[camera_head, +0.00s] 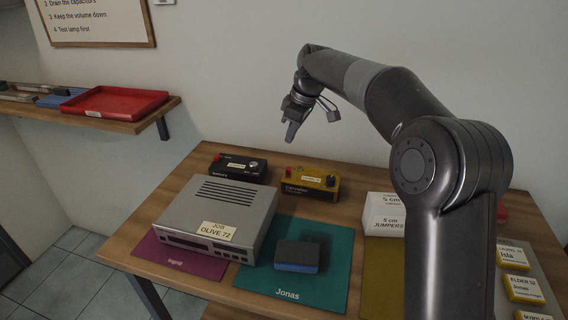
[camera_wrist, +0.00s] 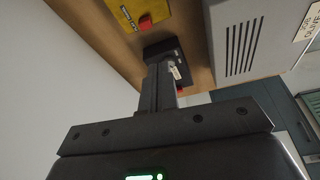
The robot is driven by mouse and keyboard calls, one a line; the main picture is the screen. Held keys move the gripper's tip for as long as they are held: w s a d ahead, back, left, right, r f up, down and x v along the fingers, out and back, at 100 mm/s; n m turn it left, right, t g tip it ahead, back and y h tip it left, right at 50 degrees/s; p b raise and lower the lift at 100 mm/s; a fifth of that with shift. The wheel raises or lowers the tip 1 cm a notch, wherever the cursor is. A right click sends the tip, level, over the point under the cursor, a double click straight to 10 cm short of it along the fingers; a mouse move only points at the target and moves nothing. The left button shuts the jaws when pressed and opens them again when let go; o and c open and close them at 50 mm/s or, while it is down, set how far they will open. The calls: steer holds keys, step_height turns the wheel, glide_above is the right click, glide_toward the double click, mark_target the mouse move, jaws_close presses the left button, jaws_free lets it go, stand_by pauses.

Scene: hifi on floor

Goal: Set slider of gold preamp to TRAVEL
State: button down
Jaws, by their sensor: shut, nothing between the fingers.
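The gold preamp (camera_head: 312,184) lies near the back edge of the table, right of a black box. In the wrist view part of a gold box (camera_wrist: 126,12) with a red piece shows at the top edge. My gripper (camera_head: 290,138) hangs in the air above and behind the preamp, apart from it. Its fingers (camera_wrist: 160,72) are shut with nothing between them, and they cover part of the black box in the wrist view.
The black box (camera_head: 237,170) with a red piece stands left of the preamp. A large silver unit (camera_head: 222,205) sits in front of the black box. A blue and grey block (camera_head: 298,256) lies on a teal mat (camera_head: 335,250). A white box (camera_head: 384,213) stands to the right.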

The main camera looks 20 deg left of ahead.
mark_target(291, 169)
steer(key=shift+n+g, duration=0.4)
steer(key=shift+n, duration=0.3)
steer(key=w+a+f, duration=0.2)
steer(key=a, duration=0.1)
steer(key=shift+w+a+f, duration=0.2)
steer(key=shift+a+f, duration=0.1)
steer(key=shift+f, duration=0.1)
steer(key=x, duration=0.9)
steer(key=shift+a+f, duration=0.3)
steer(key=shift+f, duration=0.05)
steer(key=d, duration=0.2)
steer(key=shift+d, duration=1)
steer(key=shift+d, duration=1.5)
steer(key=shift+a, duration=0.1)
